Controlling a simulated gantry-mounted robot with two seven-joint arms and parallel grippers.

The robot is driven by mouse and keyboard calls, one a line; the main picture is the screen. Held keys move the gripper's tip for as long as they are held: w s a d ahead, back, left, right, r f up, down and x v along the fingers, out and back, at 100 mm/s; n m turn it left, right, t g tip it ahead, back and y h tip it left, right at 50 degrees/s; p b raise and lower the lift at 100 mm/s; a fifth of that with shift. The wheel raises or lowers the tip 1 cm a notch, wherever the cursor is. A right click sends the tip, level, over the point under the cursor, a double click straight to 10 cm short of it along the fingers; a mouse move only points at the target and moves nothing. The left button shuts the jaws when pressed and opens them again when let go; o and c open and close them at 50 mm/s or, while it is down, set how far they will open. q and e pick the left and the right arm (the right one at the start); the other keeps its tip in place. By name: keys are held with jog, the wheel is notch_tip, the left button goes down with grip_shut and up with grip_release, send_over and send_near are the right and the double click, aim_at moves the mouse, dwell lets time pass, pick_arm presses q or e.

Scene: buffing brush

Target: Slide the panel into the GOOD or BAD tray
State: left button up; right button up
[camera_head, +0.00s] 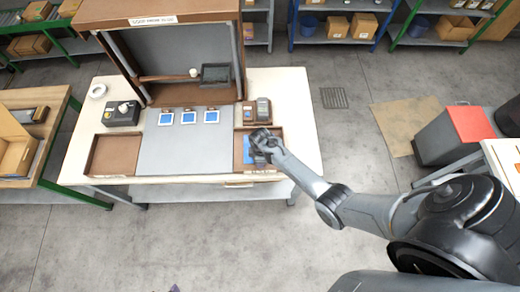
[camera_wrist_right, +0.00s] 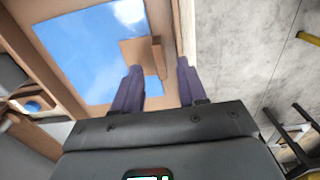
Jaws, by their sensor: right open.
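A large blue panel (camera_wrist_right: 75,50) lies in the brown right-hand tray (camera_head: 278,134) at the table's right end. Its blue edge also shows in the head view (camera_head: 247,150). A tan piece (camera_wrist_right: 134,48) with a raised strip sits on or over the panel's edge. My right gripper (camera_head: 258,150) is over this tray. In the right wrist view its two dark fingers (camera_wrist_right: 158,65) are apart beside the tan piece. Contact cannot be told. The left-hand brown tray (camera_head: 112,156) looks empty. Tray labels are not legible. My left gripper is not in view.
Several small blue squares with white borders (camera_head: 188,118) lie in a row on the grey mat (camera_head: 180,148). A brown booth (camera_head: 160,50) stands behind. A black box with a knob (camera_head: 122,114) and a brown holder (camera_head: 256,110) flank the mat. The mat's front is clear.

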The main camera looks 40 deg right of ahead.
notch_tip(320, 180, up, 8)
jog(key=shift+r, duration=0.2)
dwell(0.3)
jog(key=shift+s, duration=0.1)
jog(key=s+a+f+g, duration=0.1)
jog(key=s+f, duration=0.2)
jog(key=s, duration=1.6)
jog(key=a+r+m+t, duration=0.2)
jog(key=a+r+m, duration=0.1)
jog(key=r, duration=0.7)
jog(key=a+r+m+t, duration=0.2)
jog(key=a+r+m, duration=0.2)
jog(key=r, duration=0.6)
jog(key=shift+r+t, duration=0.25)
jog(key=shift+t, duration=0.05)
